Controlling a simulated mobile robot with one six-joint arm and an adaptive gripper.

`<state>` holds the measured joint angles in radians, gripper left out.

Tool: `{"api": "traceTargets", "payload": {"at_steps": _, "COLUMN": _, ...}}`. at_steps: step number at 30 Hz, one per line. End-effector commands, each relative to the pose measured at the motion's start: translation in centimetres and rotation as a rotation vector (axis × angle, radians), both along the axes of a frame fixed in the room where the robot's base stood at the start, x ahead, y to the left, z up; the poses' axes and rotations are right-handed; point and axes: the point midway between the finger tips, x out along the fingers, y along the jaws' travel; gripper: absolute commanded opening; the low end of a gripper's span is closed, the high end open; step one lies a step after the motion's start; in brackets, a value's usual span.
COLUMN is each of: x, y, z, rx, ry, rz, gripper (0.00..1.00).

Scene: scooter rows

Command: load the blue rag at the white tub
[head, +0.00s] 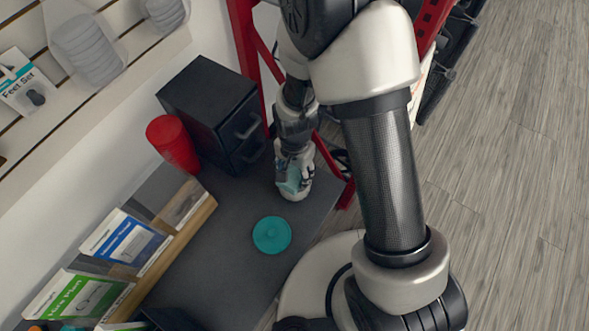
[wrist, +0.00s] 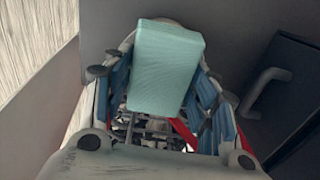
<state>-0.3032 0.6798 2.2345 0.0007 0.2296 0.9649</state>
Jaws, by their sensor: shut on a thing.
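The blue rag, a pale teal block-like piece, is between the fingers of my gripper (head: 292,178). In the wrist view the rag (wrist: 165,68) fills the gap between the blue-padded fingers of my gripper (wrist: 160,85), which are shut on it. In the head view the rag (head: 291,186) shows only as a small teal patch. A white rounded thing, apparently the white tub (head: 296,195), is right below the fingers on the dark counter. Its pale rim (wrist: 126,42) shows behind the rag. I cannot tell whether the rag touches the tub.
A black drawer box (head: 205,108) with handles stands close left of my gripper, with a red cup (head: 173,143) beside it. A teal disc (head: 272,235) lies on the grey counter (head: 235,205). Booklets in a wooden rack (head: 165,240) line the left. A red frame (head: 245,45) rises behind.

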Motion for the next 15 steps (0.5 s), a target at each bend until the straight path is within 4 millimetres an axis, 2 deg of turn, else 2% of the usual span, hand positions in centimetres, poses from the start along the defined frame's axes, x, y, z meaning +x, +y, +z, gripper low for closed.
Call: {"api": "traceTargets", "payload": {"at_steps": 15, "x": 0.1, "y": 0.0, "z": 4.5, "rx": 0.001, "ry": -0.003, "rz": 0.0, "gripper": 0.34}}
